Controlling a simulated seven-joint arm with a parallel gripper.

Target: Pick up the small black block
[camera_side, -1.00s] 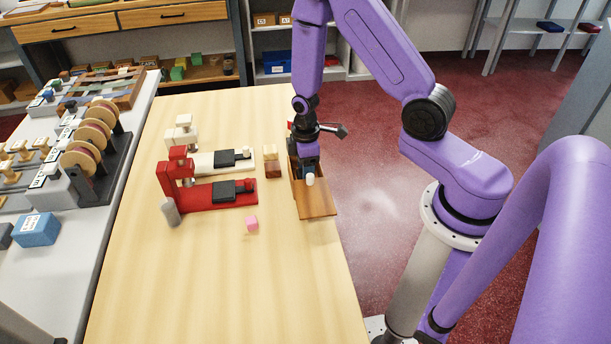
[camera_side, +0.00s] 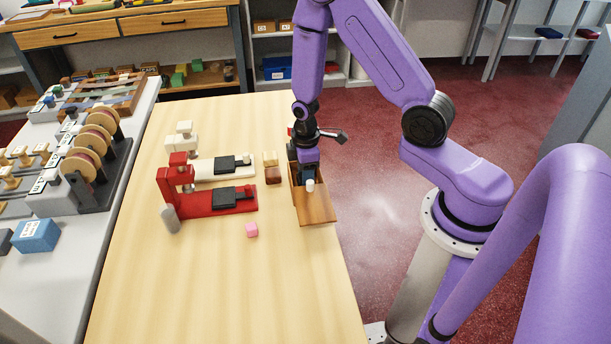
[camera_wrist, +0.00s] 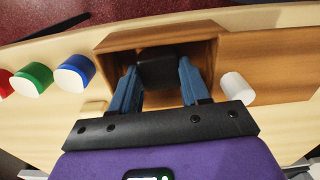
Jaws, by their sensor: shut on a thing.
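The small black block (camera_wrist: 157,68) is between the blue fingertips of my gripper (camera_wrist: 156,80) in the wrist view. My gripper is shut on it, inside the open compartment of a wooden box (camera_wrist: 107,62). In the side view my gripper (camera_side: 308,172) points down into the same wooden box (camera_side: 315,208) at the table's right edge. The black block cannot be made out there behind the fingers. I cannot tell whether it touches the box floor.
A white peg (camera_wrist: 237,87) stands on the box's wooden side, close to one finger. Red (camera_wrist: 20,83), green (camera_wrist: 36,76) and blue (camera_wrist: 72,72) pegs stand at left.

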